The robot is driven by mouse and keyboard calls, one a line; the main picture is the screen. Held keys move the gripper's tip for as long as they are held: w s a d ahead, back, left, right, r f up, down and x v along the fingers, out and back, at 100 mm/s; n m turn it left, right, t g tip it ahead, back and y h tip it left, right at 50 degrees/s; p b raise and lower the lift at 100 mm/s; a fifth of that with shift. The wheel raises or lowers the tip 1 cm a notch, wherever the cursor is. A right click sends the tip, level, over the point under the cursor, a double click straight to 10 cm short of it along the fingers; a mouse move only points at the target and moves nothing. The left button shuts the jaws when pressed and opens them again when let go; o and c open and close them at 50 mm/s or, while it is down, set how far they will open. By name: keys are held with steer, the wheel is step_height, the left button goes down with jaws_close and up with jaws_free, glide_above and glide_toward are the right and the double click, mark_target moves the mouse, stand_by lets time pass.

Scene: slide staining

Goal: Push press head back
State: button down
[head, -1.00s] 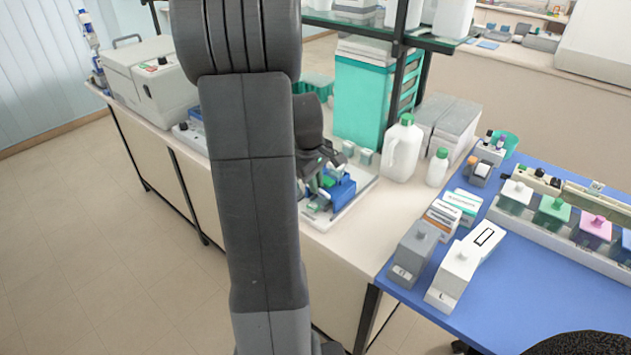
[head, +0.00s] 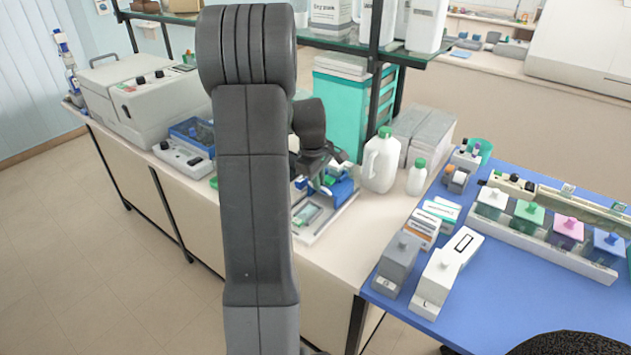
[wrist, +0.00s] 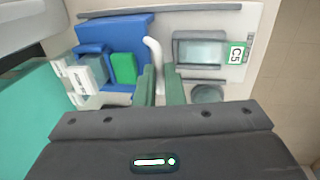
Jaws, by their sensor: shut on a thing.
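In the wrist view the two green fingers of my gripper (wrist: 160,82) are closed around the lower end of a white curved handle (wrist: 153,50). The handle rises beside a blue block (wrist: 118,32), which I take to be the press head. A green pad (wrist: 123,68) and white pieces lie against the block. To the right, a framed slide (wrist: 201,52) with a green C5 label (wrist: 236,54) lies on the pale base plate (wrist: 225,17). In the head view the blue block (head: 343,190) sits beside my gripper (head: 325,182), partly hidden by my arm.
A white jug (head: 380,163) and a small bottle (head: 416,178) stand right of the device. A teal cabinet (head: 342,110) and glass shelf (head: 420,57) are behind. A blue mat (head: 400,300) holds boxes and staining jars at right. Bench instruments (head: 150,105) stand at left.

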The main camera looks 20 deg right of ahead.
steer(key=c, duration=1.5)
jaws_free()
steer(key=shift+w+d, duration=0.2)
steer(key=shift+d, duration=0.05)
steer(key=shift+a+r, duration=0.1)
steer(key=shift+r, duration=0.05)
steer(key=r, duration=0.4)
steer(key=s+a+r, duration=0.1)
steer(key=r, duration=0.4)
steer(key=a+r+b, duration=0.1)
steer(key=r, duration=0.3)
steer(key=shift+s+r, duration=0.2)
steer(key=shift+s, duration=0.15)
steer(key=shift+d+f, duration=0.1)
steer(key=f, duration=0.4)
steer(key=w+d+f, duration=0.1)
steer(key=f, duration=0.4)
steer(key=f+p, duration=0.1)
steer(key=f, duration=0.3)
steer(key=shift+w+d+f, duration=0.25)
steer(key=shift+d+f, duration=0.1)
steer(key=shift+d, duration=0.05)
steer(key=shift+s+a+r, duration=0.15)
steer(key=shift+s+a, duration=0.05)
steer(key=shift+a, duration=0.1)
steer(key=shift+d, duration=0.1)
